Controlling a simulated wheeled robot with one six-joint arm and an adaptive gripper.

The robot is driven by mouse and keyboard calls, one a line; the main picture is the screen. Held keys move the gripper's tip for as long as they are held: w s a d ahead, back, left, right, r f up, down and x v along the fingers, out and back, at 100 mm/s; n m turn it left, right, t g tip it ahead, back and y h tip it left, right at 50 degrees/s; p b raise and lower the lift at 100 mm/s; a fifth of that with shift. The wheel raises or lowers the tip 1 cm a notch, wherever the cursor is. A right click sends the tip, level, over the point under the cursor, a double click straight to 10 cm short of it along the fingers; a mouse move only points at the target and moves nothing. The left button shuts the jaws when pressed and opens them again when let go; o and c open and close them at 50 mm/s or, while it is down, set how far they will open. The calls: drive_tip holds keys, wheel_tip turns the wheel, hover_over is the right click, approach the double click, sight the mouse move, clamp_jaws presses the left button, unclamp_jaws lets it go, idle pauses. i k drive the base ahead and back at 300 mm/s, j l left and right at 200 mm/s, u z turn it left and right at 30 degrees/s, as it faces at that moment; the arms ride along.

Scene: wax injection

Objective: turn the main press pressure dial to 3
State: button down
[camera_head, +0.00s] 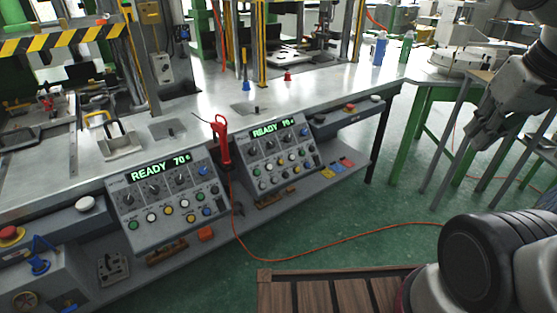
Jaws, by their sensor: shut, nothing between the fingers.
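Two grey control panels with lit green READY displays are mounted at the bench front: a left panel (128,212) and a right panel (284,183). Each carries a row of dark dials above coloured buttons. A dial on the left panel (153,189) and one on the right panel (270,145) show as small dark knobs. Their labels and settings are too small to read, and I cannot tell which panel belongs to the main press. My gripper (474,141) is shut and empty at the right, pointing down and left, well away from both panels.
A red-handled tool (222,140) stands between the panels, with an orange cable (335,236) crossing the green floor. Blue and green bottles (380,48) stand at the bench's far right. A slatted wooden surface (330,290) lies in front. Open floor separates my gripper from the bench.

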sight(253, 151)
drive_tip(key=i+j+u, duration=0.1)
drive_tip(key=j, duration=0.3)
drive_tip(key=i+j+u, duration=0.15)
drive_tip(key=j, duration=0.2)
drive_tip(key=j+u, duration=0.1)
drive_tip(key=j, duration=0.3)
drive_tip(key=i+j+u, duration=0.1)
drive_tip(key=j, duration=0.2)
drive_tip(key=i+j, duration=0.05)
